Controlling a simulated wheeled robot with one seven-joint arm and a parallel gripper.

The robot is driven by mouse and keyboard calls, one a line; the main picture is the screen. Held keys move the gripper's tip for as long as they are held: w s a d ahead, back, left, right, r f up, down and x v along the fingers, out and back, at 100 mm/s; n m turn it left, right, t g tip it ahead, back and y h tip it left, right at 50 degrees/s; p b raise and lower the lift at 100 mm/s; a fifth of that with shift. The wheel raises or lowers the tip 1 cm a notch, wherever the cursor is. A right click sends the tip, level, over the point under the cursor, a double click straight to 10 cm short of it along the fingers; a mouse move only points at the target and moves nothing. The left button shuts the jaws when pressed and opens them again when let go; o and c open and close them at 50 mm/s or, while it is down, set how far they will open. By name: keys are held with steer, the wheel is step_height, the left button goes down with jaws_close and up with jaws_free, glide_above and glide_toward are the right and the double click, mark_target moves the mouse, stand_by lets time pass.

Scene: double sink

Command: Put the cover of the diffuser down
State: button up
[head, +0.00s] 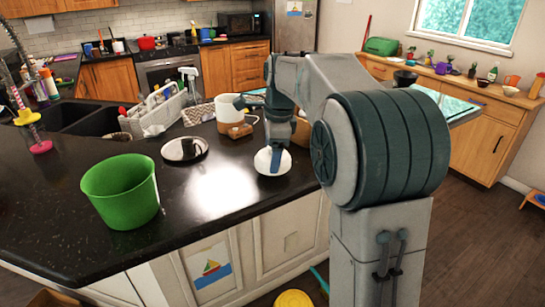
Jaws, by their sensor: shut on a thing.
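My gripper (277,160) is low over the dark counter, near its front edge. It is at a small white rounded piece (263,161), which looks like the diffuser cover, and is shut on it. The blue finger hides part of the cover. The cover is at or just above the counter top; I cannot tell whether it touches.
A round plate (185,149) with a small item and a green bucket (121,192) are to the left. A grey caddy (160,110) stands by the sink (100,122). Counter between bucket and gripper is clear (215,185).

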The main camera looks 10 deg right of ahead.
step_height(320, 180, down, 2)
steer(key=shift+f, duration=0.1)
steer(key=o, duration=0.9)
step_height(320, 180, up, 12)
steer(key=s+d, duration=0.1)
steer(key=s, duration=0.1)
steer(key=s+f+n, duration=0.6)
steer(key=s, duration=0.2)
steer(key=s+f+n, duration=0.5)
steer(key=s+n, duration=0.1)
steer(key=s, duration=0.3)
steer(key=s+a+f+n+t+h, duration=0.1)
steer(key=s+f+n, duration=0.5)
steer(key=s+n, duration=0.1)
steer(key=shift+s+f, duration=0.3)
steer(key=shift+s, duration=0.35)
